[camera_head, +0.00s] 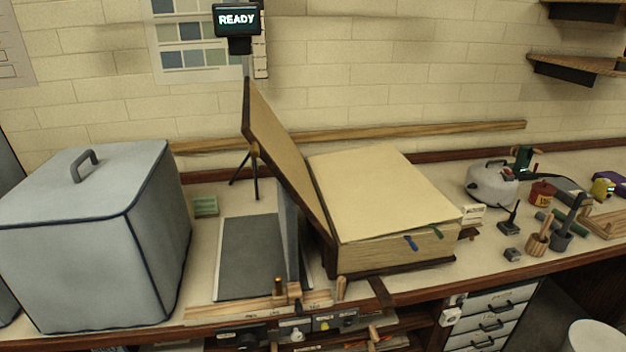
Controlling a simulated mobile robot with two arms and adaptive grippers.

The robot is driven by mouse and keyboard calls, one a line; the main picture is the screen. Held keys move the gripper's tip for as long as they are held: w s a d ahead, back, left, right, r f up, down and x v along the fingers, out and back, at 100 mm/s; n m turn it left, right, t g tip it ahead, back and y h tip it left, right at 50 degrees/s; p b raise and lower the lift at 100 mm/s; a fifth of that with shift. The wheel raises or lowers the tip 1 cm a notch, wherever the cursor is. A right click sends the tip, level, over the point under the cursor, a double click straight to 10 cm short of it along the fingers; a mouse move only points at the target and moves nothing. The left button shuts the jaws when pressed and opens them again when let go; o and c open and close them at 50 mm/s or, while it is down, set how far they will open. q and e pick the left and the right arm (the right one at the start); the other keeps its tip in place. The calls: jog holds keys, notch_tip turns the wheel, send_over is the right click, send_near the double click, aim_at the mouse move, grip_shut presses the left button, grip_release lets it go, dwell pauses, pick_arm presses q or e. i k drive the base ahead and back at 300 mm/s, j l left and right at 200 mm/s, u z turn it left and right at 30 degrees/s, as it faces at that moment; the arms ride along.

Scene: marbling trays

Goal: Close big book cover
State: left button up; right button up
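A big thick book (385,195) lies on the workbench in the middle, with cream pages facing up and dark boards. Its front cover (290,165) stands open on the left side, tilted up and leaning left, away from the page block. A blue and a green marker stick out of the page edge at the front. The cover is apart from the pages except along the spine. Neither of my grippers shows in this view.
A large grey box with a handle (70,240) stands left of the book. A dark grey flat panel (248,258) lies between them. A tripod (250,172) with a READY display (237,20) stands behind the cover.

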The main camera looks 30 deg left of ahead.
aim_at(268, 139)
jog(key=k+j+u, duration=0.15)
jog(key=j, duration=0.9)
jog(key=j+u, duration=0.15)
jog(key=j, duration=0.9)
jog(key=k+l+u, duration=0.1)
jog(key=u, duration=0.3)
